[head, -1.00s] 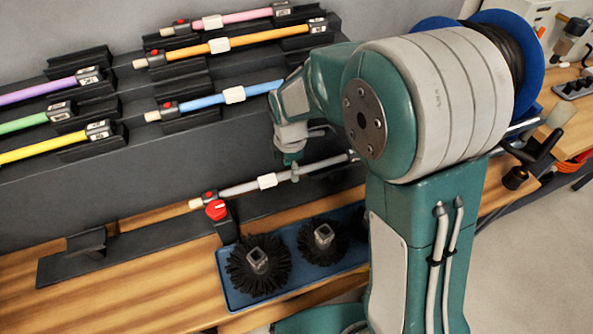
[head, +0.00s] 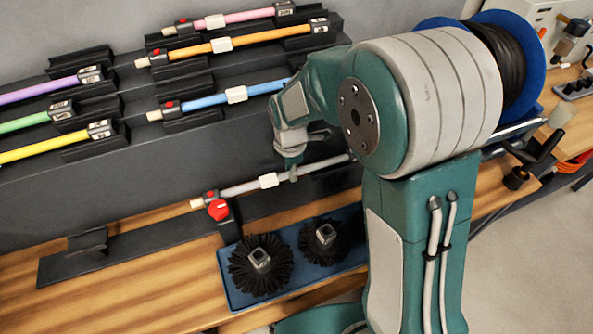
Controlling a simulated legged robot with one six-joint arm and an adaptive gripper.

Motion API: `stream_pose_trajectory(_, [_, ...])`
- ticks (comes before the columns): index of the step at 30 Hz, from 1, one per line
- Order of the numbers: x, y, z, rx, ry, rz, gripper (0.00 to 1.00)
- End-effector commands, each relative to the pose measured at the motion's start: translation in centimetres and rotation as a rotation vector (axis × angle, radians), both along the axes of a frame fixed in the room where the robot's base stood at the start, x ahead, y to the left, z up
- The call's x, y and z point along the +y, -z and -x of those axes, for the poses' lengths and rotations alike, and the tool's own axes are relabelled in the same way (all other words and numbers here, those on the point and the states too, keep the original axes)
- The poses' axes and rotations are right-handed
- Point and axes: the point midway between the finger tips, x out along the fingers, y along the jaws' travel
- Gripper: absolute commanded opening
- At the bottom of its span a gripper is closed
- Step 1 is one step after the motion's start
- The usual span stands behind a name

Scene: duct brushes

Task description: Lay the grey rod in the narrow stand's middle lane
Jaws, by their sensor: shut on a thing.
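The grey rod (head: 240,188) has a pale tip, a dark collar with a red button and a white label. It lies slanting in front of the dark stepped rack, its left end just above a red knob (head: 218,210) on a dark post. My gripper (head: 293,174) is shut on the grey rod right of the white label. My arm hides the rod's right end. Dark rod stands (head: 184,83) sit on the steps, with blue (head: 205,101), orange (head: 190,51) and pink (head: 245,18) rods at the right. I cannot tell which is the narrow stand.
Purple (head: 38,90), green (head: 22,123) and yellow (head: 45,148) rods lie at the left. A blue tray (head: 236,294) with black brushes (head: 260,280) stands in front. A dark base plate (head: 150,246) lies on the wooden bench. A cable reel (head: 533,60) is behind my arm.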

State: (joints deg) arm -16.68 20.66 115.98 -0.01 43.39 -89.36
Motion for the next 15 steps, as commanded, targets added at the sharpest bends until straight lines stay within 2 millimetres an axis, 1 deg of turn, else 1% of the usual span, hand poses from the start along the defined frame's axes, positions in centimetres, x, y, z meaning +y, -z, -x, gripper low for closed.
stream_pose_trajectory(15, [0.0,-3.5,-0.1,-0.004,0.0,-0.001,0.0])
